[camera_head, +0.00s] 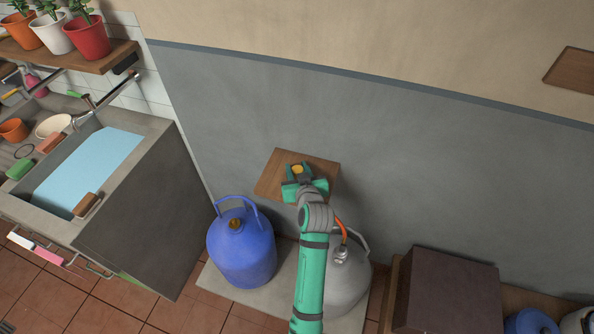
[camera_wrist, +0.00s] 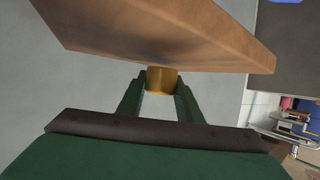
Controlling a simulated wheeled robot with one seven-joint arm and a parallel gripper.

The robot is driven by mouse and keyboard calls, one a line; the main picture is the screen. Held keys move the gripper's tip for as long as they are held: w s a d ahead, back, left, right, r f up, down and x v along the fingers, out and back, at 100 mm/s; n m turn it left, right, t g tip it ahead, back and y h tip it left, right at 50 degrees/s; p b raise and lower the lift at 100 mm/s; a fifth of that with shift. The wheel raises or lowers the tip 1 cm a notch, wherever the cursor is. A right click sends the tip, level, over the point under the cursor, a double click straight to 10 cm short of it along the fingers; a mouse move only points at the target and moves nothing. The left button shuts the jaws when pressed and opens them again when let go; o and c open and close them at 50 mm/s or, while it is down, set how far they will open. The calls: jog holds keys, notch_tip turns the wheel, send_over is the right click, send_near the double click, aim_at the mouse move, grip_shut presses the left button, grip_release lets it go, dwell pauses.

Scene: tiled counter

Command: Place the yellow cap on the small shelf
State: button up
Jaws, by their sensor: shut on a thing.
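The yellow cap (camera_head: 297,169) is a small, round, golden piece between the fingers of my gripper (camera_head: 297,172). In the wrist view the cap (camera_wrist: 162,80) shows between the two green fingers of my gripper (camera_wrist: 162,84), which is shut on it. The small shelf (camera_head: 268,184) is a wooden board on the grey wall. In the head view my gripper and the cap overlap the board. In the wrist view the shelf (camera_wrist: 190,30) fills the upper part, with the cap right by its edge. I cannot tell whether the cap touches the board.
A blue gas bottle (camera_head: 242,250) and a grey gas bottle (camera_head: 347,277) stand below the shelf. A sink counter (camera_head: 140,210) is on the left, with a plant shelf (camera_head: 85,60) above it. A dark brown box (camera_head: 450,290) is at the lower right. The wall around the shelf is clear.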

jog(key=shift+f, duration=0.5)
jog(key=shift+f, duration=0.15)
jog(key=o, duration=1)
